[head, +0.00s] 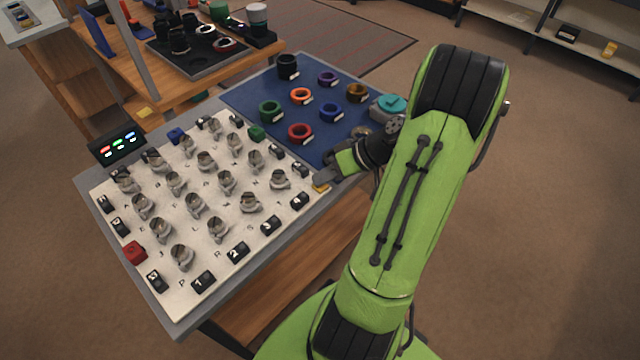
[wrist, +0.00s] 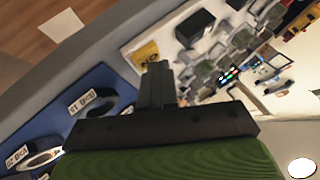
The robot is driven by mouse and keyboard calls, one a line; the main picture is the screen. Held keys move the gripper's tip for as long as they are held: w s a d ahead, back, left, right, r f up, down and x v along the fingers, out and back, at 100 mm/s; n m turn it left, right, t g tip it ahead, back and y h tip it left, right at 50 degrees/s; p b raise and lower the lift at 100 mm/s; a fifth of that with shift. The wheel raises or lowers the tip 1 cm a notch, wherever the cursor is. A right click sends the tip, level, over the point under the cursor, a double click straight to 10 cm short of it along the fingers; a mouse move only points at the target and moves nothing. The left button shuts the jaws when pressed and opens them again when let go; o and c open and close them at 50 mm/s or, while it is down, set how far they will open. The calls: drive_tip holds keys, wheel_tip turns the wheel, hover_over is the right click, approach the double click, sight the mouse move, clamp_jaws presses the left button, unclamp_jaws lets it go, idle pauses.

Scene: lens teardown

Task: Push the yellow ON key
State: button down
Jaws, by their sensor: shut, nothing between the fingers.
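The yellow ON key (head: 321,187) sits at the right corner of the white panel (head: 225,262). Only a small part of it shows in the head view, just below my gripper (head: 324,176). In the wrist view the yellow key (wrist: 146,52) shows with its lettering, right beside the tips of my gripper (wrist: 156,68). The fingers are shut together and empty. I cannot tell whether the fingertips touch the key.
The panel carries several grey knobs, black numbered keys, a red key (head: 134,252) and green and blue ones. A blue mat (head: 258,95) with coloured rings lies behind. A small display (head: 118,146) stands at the left. Floor is open to the right.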

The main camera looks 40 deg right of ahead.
sight(324, 185)
drive_tip(key=shift+f, duration=0.15)
idle(0.3)
drive_tip(key=shift+r+p, duration=0.65)
drive_tip(key=shift+r, duration=0.2)
wheel_tip(324, 185, up, 5)
drive_tip(key=p, duration=0.4)
drive_tip(key=shift+r, duration=0.1)
